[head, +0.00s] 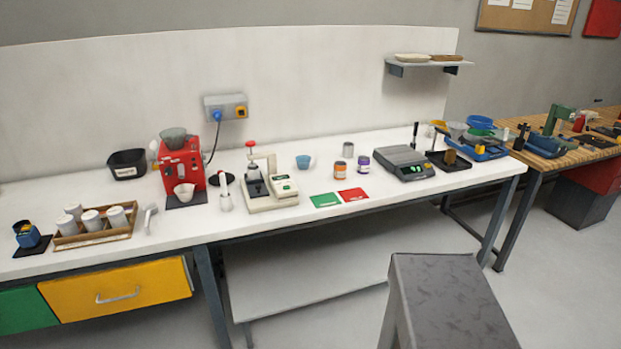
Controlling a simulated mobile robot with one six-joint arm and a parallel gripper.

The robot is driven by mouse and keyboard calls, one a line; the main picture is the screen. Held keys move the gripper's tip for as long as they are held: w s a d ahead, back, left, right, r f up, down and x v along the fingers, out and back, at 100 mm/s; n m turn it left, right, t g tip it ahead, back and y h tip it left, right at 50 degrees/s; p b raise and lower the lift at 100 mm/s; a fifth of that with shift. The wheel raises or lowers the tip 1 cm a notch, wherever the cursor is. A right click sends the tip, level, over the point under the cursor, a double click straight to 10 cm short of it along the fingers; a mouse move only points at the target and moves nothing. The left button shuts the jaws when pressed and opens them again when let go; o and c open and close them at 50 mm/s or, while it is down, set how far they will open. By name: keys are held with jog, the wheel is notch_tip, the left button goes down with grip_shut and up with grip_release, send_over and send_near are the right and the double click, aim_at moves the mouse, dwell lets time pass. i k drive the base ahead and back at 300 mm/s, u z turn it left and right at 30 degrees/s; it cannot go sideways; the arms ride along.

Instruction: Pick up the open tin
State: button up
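A small grey metal can (348,150), which looks like the tin, stands upright on the white bench (330,225), towards the back right of its middle. It is too small to tell for certain whether its top is open. An orange-labelled jar (340,169) stands just in front of it, and a purple-labelled jar (364,164) stands to its front right. A blue cup (303,161) stands to its left. My gripper is not in view.
A white-and-black device (270,190) stands left of the cup. Green (325,200) and red (353,194) cards lie at the front edge. A grey scale (404,162) stands right of the jars. A shelf (430,63) hangs above the bench's right end.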

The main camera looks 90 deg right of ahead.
aim_at(340, 167)
jog(key=u, duration=0.4)
jog(key=k, duration=2.3)
jog(key=z, duration=1.3)
